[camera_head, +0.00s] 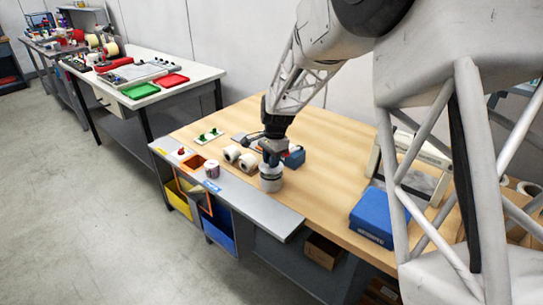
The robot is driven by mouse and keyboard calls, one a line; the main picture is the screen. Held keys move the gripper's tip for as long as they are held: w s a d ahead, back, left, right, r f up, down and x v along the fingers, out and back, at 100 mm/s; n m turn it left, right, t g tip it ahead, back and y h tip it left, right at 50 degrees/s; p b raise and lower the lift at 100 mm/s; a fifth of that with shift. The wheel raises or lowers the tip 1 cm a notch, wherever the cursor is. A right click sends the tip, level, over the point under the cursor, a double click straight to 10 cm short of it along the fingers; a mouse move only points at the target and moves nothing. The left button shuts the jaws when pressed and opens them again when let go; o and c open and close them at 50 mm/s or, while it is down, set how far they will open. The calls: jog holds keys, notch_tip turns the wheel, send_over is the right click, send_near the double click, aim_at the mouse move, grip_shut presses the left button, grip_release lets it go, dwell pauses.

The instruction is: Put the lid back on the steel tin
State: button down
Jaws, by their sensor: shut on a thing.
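The steel tin (271,183) is a short grey cylinder standing upright near the front edge of the wooden bench. My gripper (271,160) points down directly over the tin. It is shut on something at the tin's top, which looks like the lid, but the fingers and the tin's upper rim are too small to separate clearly. I cannot tell whether the lid is seated on the tin or just above it.
Two pale rolls (232,154) lie just left of my gripper, and a small pinkish roll (210,169) stands on the grey front ledge (250,205). A blue object (294,157) is close on the right. A blue box (378,217) stands further right, with clear wood between.

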jog(key=shift+f, duration=0.35)
jog(key=shift+f, duration=0.2)
dwell(2.0)
jog(key=shift+c, duration=2.2)
grip_release()
jog(key=shift+r, duration=0.15)
jog(key=shift+r, duration=3.35)
jog(key=shift+c, duration=0.4)
